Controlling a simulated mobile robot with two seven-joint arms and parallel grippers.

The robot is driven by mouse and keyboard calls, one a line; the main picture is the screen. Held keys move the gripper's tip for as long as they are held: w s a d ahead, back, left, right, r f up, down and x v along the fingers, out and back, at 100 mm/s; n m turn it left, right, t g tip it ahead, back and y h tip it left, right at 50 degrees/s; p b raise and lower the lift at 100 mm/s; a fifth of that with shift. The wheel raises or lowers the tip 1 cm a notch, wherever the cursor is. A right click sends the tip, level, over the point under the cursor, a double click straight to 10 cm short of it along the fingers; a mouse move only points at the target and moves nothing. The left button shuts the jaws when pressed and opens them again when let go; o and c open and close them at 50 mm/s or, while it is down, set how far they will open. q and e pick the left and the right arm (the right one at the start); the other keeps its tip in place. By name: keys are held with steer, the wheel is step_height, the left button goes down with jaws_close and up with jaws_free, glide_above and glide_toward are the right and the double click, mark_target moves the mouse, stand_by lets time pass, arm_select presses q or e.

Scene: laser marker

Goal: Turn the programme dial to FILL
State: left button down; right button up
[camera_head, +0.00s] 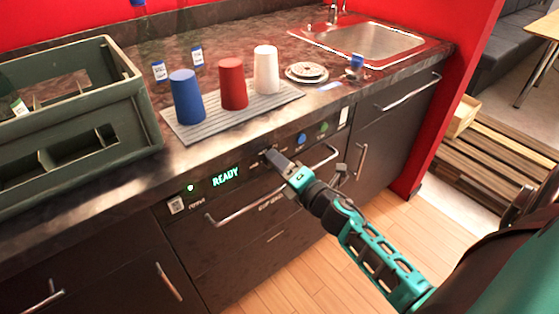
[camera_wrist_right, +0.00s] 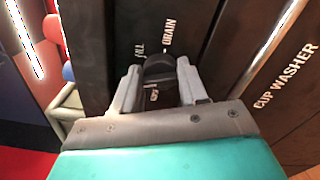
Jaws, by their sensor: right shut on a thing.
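The programme dial (camera_wrist_right: 158,70) is a small black knob on the dark front panel of the cup washer. My right gripper (camera_wrist_right: 160,90) is shut on it, with one grey finger on each side. In the head view my right gripper (camera_head: 270,155) reaches the panel from the lower right and mostly hides the dial. In the wrist view the DRAIN label (camera_wrist_right: 168,35) stands above the dial, and a partly hidden label reading "ILL" (camera_wrist_right: 140,47) is to its left. I cannot tell exactly which mark the dial points at. My left gripper is not in view.
The panel display (camera_head: 226,176) reads READY. A blue button (camera_head: 302,138) and a green one (camera_head: 323,126) lie right of the dial. The washer's bar handle (camera_head: 235,214) runs below my gripper. Blue, red and white cups stand on a grey mat (camera_head: 215,125) above.

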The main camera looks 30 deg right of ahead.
steer(key=m+p, duration=0.1)
steer(key=m, duration=0.2)
steer(key=shift+m, duration=0.4)
steer(key=m+p, duration=0.1)
steer(key=m, duration=0.1)
steer(key=shift+m+p, duration=0.3)
steer(key=shift+f+m+p, duration=0.1)
steer(key=shift+m+p, duration=0.35)
steer(key=shift+m, duration=0.65)
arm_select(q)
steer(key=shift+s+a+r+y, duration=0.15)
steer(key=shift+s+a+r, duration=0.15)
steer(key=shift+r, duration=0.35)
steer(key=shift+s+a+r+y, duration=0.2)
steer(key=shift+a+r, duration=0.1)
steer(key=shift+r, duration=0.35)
arm_select(e)
steer(key=shift+m, duration=0.7)
arm_select(q)
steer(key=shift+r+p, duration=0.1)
steer(key=shift+p, duration=0.2)
arm_select(e)
steer(key=shift+f, duration=0.1)
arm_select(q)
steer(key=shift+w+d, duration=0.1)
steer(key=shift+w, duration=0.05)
